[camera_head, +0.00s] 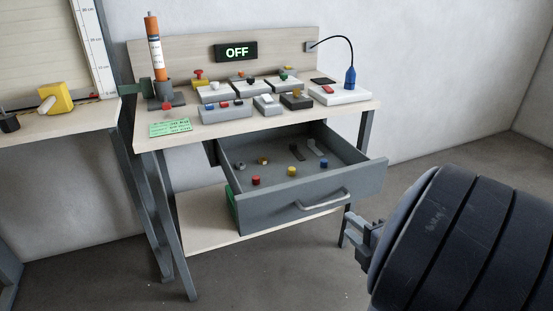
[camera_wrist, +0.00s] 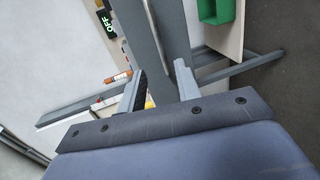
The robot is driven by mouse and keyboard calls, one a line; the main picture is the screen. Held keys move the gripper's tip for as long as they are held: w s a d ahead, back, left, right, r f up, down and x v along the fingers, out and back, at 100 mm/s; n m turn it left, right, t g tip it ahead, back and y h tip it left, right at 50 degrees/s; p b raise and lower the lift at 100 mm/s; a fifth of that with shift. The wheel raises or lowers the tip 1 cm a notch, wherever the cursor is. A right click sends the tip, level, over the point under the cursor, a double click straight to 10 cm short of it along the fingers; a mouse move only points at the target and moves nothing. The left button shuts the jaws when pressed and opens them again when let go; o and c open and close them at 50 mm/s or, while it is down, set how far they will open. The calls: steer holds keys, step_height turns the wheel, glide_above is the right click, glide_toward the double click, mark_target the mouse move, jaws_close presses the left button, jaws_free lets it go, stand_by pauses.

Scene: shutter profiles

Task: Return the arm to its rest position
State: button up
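My gripper (camera_head: 358,228) is at the right in the head view, just right of and below the drawer handle (camera_head: 325,200). Most of my arm behind it fills the lower right of that view. In the wrist view my gripper (camera_wrist: 160,78) has its two fingers spread apart with a gap between them. The grey drawer front shows beyond that gap, and nothing seems to be held. The grey drawer (camera_head: 310,187) of the workbench is pulled out.
Several small coloured parts lie in the drawer. The bench top (camera_head: 225,131) carries switch boxes, an orange cylinder (camera_head: 153,47), a blue plug (camera_head: 350,79) and a green note (camera_head: 170,127). A display (camera_head: 236,52) reads OFF. Another table stands left. Floor is open on the right.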

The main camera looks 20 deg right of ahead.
mark_target(327, 204)
steer(key=shift+w, duration=0.1)
steer(key=b+x, duration=0.2)
steer(key=x, duration=0.9)
stand_by(0.5)
